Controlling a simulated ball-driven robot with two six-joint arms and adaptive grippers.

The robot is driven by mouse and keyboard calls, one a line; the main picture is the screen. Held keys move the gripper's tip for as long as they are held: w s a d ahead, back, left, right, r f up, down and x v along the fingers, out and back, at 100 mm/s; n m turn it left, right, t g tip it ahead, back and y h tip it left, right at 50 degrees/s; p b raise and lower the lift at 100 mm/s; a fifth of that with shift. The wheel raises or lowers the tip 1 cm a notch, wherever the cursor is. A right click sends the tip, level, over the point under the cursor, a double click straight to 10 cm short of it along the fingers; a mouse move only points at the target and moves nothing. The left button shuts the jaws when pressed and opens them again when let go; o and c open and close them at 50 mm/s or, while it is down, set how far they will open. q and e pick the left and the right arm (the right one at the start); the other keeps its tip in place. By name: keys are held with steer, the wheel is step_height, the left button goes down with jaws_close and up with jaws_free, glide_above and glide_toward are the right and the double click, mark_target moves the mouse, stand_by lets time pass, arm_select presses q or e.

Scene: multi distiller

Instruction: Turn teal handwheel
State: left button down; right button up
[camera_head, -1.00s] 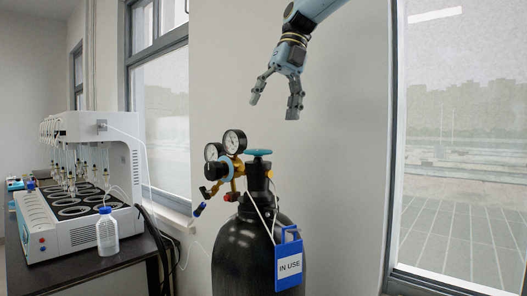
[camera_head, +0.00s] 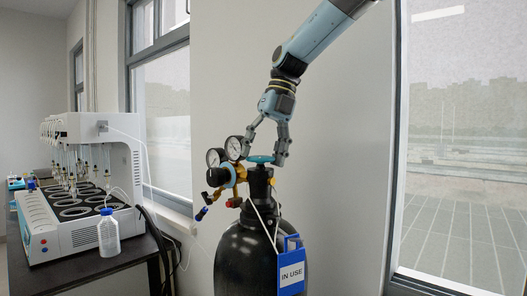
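The teal handwheel (camera_head: 260,159) sits on top of the valve of a black gas cylinder (camera_head: 243,250). My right gripper (camera_head: 264,158) points down over it from above, with one finger at each side of the wheel. The fingers are spread apart, and I cannot tell whether they touch the wheel's rim. The left finger partly overlaps the gauge area. My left gripper is not in view.
Two round pressure gauges (camera_head: 234,148) and a brass regulator (camera_head: 238,174) stand close to the left of the handwheel. A blue "IN USE" tag (camera_head: 291,270) hangs on the cylinder. A distiller (camera_head: 95,180) and a bottle (camera_head: 108,233) stand on the dark bench at left.

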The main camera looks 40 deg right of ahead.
steer(key=c, duration=0.7)
steer(key=shift+w+d+f+n+b, duration=0.1)
steer(key=shift+f+n+b, duration=0.1)
steer(key=shift+n+b, duration=0.35)
steer(key=shift+c, duration=0.2)
steer(key=shift+n+g+b, duration=0.3)
steer(key=shift+n+b, duration=0.05)
steer(key=shift+n, duration=0.2)
steer(key=r+n+p, duration=0.1)
steer(key=p, duration=0.2)
steer(key=shift+n+g+p, duration=0.3)
steer(key=shift+f+n+p, duration=0.3)
steer(key=shift+p, duration=0.25)
steer(key=o, duration=1.2)
steer(key=shift+w, duration=0.1)
steer(key=shift+c, duration=0.2)
